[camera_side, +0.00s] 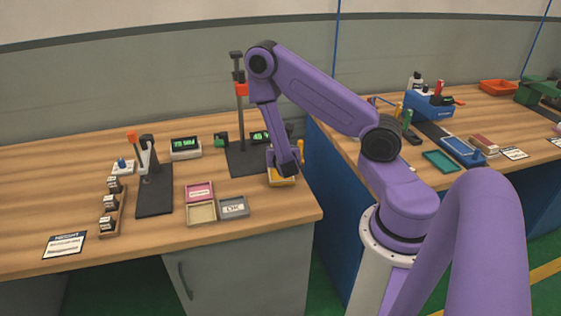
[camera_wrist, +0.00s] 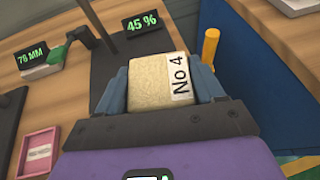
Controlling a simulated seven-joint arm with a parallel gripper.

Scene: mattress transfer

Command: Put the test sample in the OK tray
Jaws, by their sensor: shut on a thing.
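The test sample is a pale yellow foam block (camera_wrist: 150,85) with a "No 4" label, seen in the wrist view. My gripper (camera_wrist: 160,80) is shut on it, with a blue-grey finger on each side. In the side view my gripper (camera_side: 284,168) is low near the right edge of the left bench, with the yellow block (camera_side: 284,182) beneath it. I cannot tell whether the block touches the surface below. The grey OK tray (camera_side: 233,208) lies to the left and nearer the bench's front edge. Its label faces up.
A pink tray (camera_side: 199,191) and a beige tray (camera_side: 201,212) lie beside the OK tray. A tall dark stand (camera_side: 241,110) rises behind my gripper. A lever stand (camera_side: 154,185) and a weight rack (camera_side: 112,208) are further left. A yellow handle (camera_wrist: 210,46) stands close right of the block.

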